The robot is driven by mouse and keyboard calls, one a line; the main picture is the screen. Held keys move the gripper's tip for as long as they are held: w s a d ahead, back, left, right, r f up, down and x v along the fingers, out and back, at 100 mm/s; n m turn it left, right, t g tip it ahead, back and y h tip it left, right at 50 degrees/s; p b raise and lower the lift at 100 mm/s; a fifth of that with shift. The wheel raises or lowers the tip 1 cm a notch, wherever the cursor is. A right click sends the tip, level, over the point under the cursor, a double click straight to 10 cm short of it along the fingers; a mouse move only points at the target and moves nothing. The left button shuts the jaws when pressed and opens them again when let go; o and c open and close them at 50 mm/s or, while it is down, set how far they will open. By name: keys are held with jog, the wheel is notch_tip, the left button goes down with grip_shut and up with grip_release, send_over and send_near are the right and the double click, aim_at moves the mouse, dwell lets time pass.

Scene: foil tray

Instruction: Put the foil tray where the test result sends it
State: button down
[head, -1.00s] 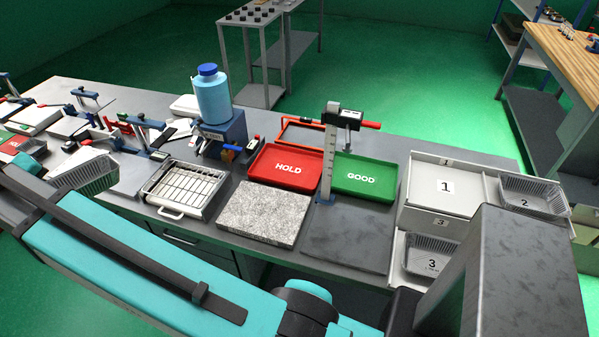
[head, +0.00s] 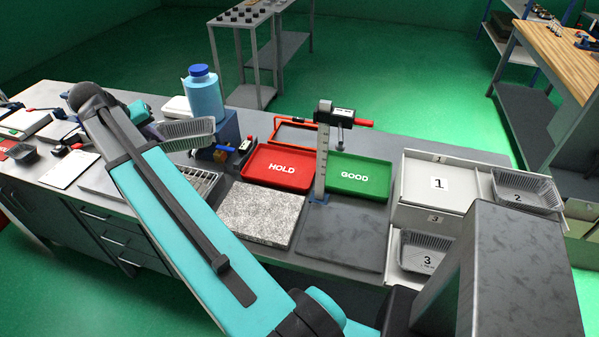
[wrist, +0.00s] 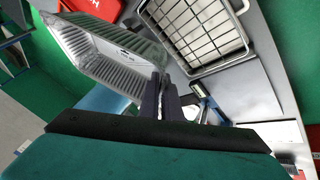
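The ribbed silver foil tray (head: 187,130) is held up in the air, tilted, in front of the blue device. In the wrist view the foil tray (wrist: 105,45) is gripped at its rim by my gripper (wrist: 160,88), whose dark fingers are shut on it. In the head view my gripper is mostly hidden behind my arm. The red HOLD tray (head: 262,178) and the green GOOD tray (head: 350,188) lie side by side on the bench, both empty. No readable test result shows.
A blue device (head: 232,132) bears a blue bottle (head: 204,97). A wire rack (wrist: 197,30) lies below the held tray. A granite slab (head: 262,215), an upright scale (head: 322,160) and a grey slab (head: 345,236) stand nearby. Numbered bins (head: 408,195) at right hold trays 2 and 3.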

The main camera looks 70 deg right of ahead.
aim_at(207, 127)
jog(key=s+d+m, duration=0.1)
jog(key=s+d, duration=0.1)
jog(key=d, duration=0.2)
jog(key=s+d+f+m+g, duration=0.1)
jog(key=s+d, duration=0.2)
jog(key=d, duration=0.1)
jog(key=s+d+m, duration=0.1)
jog(key=s+d, duration=0.2)
jog(key=d, duration=0.1)
jog(key=shift+s+d+f+g, duration=0.2)
jog(key=shift+d+g, duration=0.1)
jog(key=shift+g, duration=0.1)
jog(key=s+d+f+m+g, duration=0.1)
jog(key=s+d+f+m, duration=0.1)
jog(key=s+d, duration=0.5)
jog(key=s+d+f+m+g+y+b, duration=0.1)
jog(key=s+d, duration=0.6)
jog(key=s, duration=1)
jog(key=s+d+f+m+g, duration=0.2)
jog(key=s+d+f+m, duration=0.3)
jog(key=s+d, duration=0.3)
jog(key=s, duration=0.4)
jog(key=shift+s+g+y+b, duration=0.25)
jog(key=shift+g+y+b, duration=0.1)
jog(key=shift+g+y, duration=0.05)
